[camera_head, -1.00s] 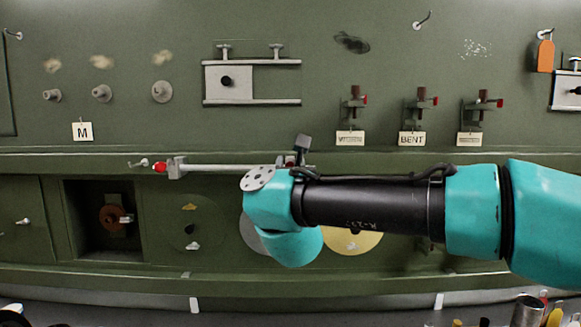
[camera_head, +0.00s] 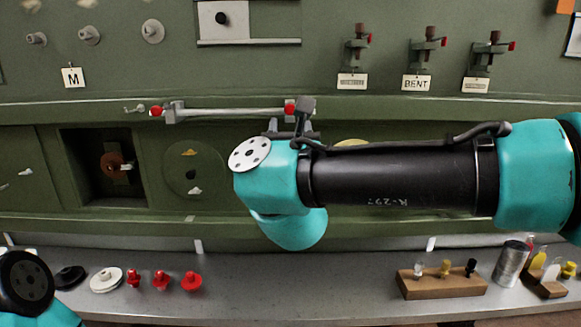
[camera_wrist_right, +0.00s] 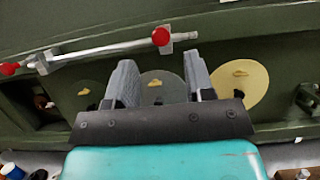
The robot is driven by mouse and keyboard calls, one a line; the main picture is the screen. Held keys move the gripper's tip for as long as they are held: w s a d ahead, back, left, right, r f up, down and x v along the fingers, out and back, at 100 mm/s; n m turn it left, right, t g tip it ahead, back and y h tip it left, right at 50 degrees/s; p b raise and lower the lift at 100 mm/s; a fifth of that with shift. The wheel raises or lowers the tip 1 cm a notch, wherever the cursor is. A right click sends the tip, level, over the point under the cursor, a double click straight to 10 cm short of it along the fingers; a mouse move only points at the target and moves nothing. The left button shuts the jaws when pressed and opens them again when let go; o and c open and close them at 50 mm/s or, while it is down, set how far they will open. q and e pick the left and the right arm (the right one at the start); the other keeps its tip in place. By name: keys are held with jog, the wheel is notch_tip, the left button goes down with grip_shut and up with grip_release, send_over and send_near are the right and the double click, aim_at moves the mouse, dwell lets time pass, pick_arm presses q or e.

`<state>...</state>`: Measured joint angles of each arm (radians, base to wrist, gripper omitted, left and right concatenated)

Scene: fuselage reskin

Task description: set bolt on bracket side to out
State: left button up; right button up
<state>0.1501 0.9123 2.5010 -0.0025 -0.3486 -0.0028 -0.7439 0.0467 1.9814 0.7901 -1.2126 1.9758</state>
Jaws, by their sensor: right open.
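A pale metal rod (camera_head: 225,112), which looks like the bolt, lies level along the green wall ledge. It has a red knob (camera_head: 156,111) at its left end and another red knob (camera_head: 290,109) at its right. A grey bracket (camera_head: 174,113) holds it near the left end. My right gripper (camera_head: 292,128) is at the rod's right end, partly hidden by its wrist. In the right wrist view my right gripper (camera_wrist_right: 157,65) is open and empty, its fingers below the rod (camera_wrist_right: 100,49) and the right red knob (camera_wrist_right: 160,37), apparently apart from them. My left gripper is out of view.
Several round discs sit below the ledge, including a yellow disc (camera_wrist_right: 243,88). An open recess (camera_head: 100,168) is at left. Three red-tipped clamps, one above a BENT label (camera_head: 417,83), stand on the upper wall. The bench holds red parts (camera_head: 191,281) and a wooden block (camera_head: 440,286).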

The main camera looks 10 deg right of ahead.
jog(key=v, duration=1)
